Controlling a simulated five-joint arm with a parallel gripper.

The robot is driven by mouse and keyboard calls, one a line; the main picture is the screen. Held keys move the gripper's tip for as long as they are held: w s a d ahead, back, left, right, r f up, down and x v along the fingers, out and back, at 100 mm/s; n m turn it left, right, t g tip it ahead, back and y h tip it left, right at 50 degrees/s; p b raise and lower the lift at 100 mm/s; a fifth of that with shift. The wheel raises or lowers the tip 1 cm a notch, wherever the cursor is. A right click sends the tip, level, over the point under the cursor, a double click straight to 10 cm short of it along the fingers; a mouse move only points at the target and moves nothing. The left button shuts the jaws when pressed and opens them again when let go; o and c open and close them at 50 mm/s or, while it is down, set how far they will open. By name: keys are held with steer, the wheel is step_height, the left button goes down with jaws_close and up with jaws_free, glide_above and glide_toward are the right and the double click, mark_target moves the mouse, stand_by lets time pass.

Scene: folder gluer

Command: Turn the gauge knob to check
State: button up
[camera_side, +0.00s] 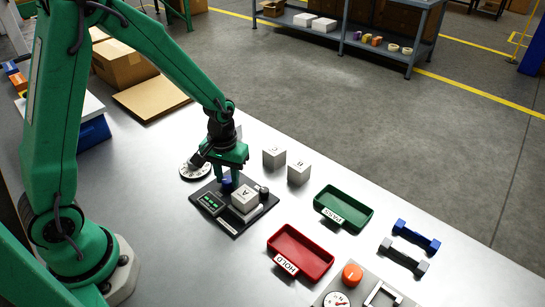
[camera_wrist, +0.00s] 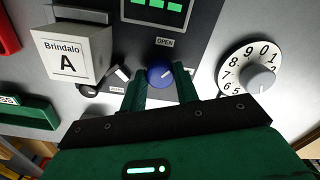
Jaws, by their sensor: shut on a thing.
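The gauge is a black panel (camera_side: 232,226) with a green lit display (camera_side: 211,202). Its blue knob (camera_wrist: 160,75) sits below the OPEN label in the wrist view, and its white pointer line slants to the upper right. A second small label (camera_wrist: 117,89) left of the knob is too small to read. My gripper (camera_wrist: 162,86) has one green finger on each side of the knob and is shut on it. In the side view my gripper (camera_side: 229,176) points down over the knob (camera_side: 227,185), partly covering it. A white box marked A (camera_side: 245,198) sits on the panel beside it.
A white numbered dial (camera_wrist: 252,70) with a grey knob is close by my gripper. Boxes C (camera_side: 274,158) and B (camera_side: 299,173) stand behind. A green PASS tray (camera_side: 361,222), red HOLD tray (camera_side: 277,241) and dumbbell-shaped pieces (camera_side: 416,236) lie to the right.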

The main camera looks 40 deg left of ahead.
mark_target(228, 180)
steer(key=m, duration=0.5)
steer(key=shift+d+m, duration=0.1)
steer(key=shift+m, duration=2.5)
steer(key=o, duration=1)
steer(key=shift+c, duration=0.2)
steer(key=shift+r, duration=0.15)
steer(key=shift+r, duration=3.75)
